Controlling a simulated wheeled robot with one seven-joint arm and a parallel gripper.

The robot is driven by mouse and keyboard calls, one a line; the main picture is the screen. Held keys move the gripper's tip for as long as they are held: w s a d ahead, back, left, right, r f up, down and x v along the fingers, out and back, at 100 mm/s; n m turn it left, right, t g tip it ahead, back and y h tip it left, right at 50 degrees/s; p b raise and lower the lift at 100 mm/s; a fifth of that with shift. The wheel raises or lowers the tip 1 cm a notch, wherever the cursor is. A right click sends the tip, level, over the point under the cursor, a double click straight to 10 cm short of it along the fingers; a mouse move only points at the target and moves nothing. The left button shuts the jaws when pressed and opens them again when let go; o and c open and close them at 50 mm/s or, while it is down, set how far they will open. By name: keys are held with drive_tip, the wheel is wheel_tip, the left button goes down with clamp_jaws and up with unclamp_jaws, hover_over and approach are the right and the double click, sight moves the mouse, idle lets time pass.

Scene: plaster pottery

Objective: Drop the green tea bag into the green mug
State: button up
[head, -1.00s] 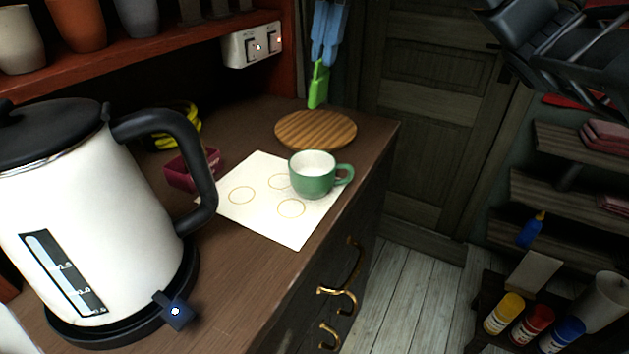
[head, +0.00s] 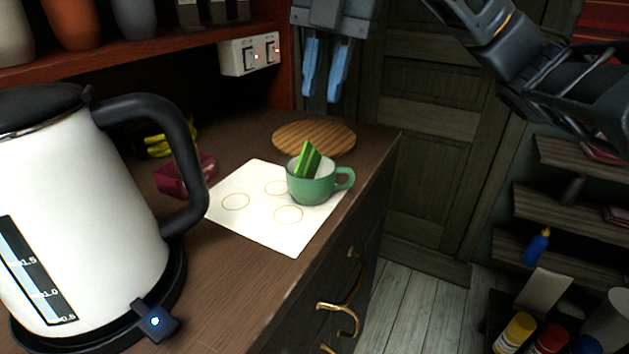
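The green mug (head: 314,190) stands upright on a white sheet with printed rings, its handle to the right. The green tea bag (head: 307,160) sits tilted in the mug, its upper part sticking out above the rim and its lower part hidden inside. My gripper (head: 325,98) is above and behind the mug, apart from the tea bag. Its two blue fingers are spread with a gap between them, and nothing is held.
A white kettle (head: 75,220) with a black handle stands at the left. A round wooden board (head: 313,137) lies behind the mug. A dark red box (head: 185,177) is left of the white sheet (head: 262,225). The counter's right edge is close to the mug.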

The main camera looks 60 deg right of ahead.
drive_tip(key=shift+o, duration=0.7)
wheel_tip(320, 180, up, 8)
drive_tip(key=s+d, duration=0.1)
drive_tip(key=shift+f+p, duration=0.15)
drive_tip(key=shift+p, duration=0.15)
